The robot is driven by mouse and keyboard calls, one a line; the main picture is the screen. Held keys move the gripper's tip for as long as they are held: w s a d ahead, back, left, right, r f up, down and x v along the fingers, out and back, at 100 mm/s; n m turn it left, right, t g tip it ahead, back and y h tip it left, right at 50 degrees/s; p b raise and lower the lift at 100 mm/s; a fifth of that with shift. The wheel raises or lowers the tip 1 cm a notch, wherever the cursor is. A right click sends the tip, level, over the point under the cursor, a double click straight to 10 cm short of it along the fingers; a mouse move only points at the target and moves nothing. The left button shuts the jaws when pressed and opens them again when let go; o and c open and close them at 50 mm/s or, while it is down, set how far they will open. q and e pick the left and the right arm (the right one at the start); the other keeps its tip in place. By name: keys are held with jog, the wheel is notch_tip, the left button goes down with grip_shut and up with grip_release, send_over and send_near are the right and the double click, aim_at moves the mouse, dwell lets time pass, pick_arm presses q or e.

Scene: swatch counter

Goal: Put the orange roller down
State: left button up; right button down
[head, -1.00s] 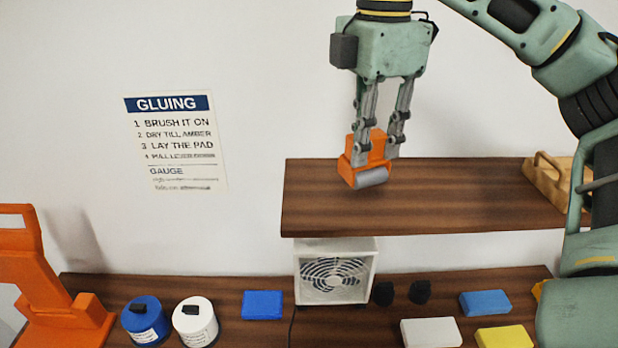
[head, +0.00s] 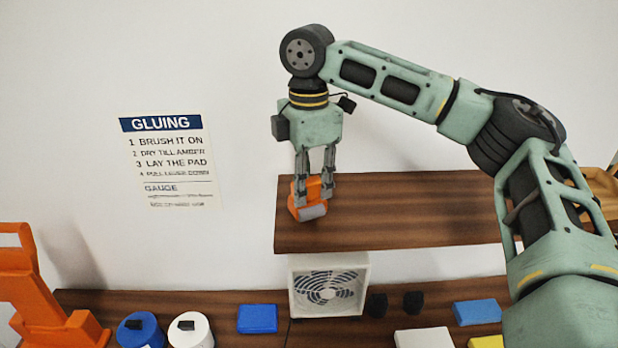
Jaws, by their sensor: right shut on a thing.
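The orange roller (head: 308,208) has an orange body and a grey cylinder at its lower front. It is at the left part of the raised wooden shelf (head: 410,225). My right gripper (head: 314,195) points down and is shut on the roller's upper body. I cannot tell whether the roller touches the shelf or hangs just above it. My left gripper is not in view.
Below the shelf stand a white fan (head: 328,285) and two small black items (head: 395,304). The lower counter holds a blue tin (head: 140,331), a white tin (head: 190,331), a blue pad (head: 257,318) and an orange press (head: 35,300). The shelf's middle is clear.

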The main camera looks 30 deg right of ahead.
jog(key=shift+w+f, duration=0.15)
jog(key=shift+f, duration=0.15)
jog(key=shift+f, duration=0.1)
jog(key=shift+s+a+f, duration=0.1)
jog(key=shift+s+f, duration=0.25)
jog(key=shift+f, duration=0.15)
jog(key=c, duration=1.6)
grip_release()
jog(key=shift+s, duration=0.15)
jog(key=shift+o, duration=0.3)
jog(key=shift+w+f, duration=0.2)
jog(key=shift+w, duration=0.1)
jog(key=shift+r, duration=0.15)
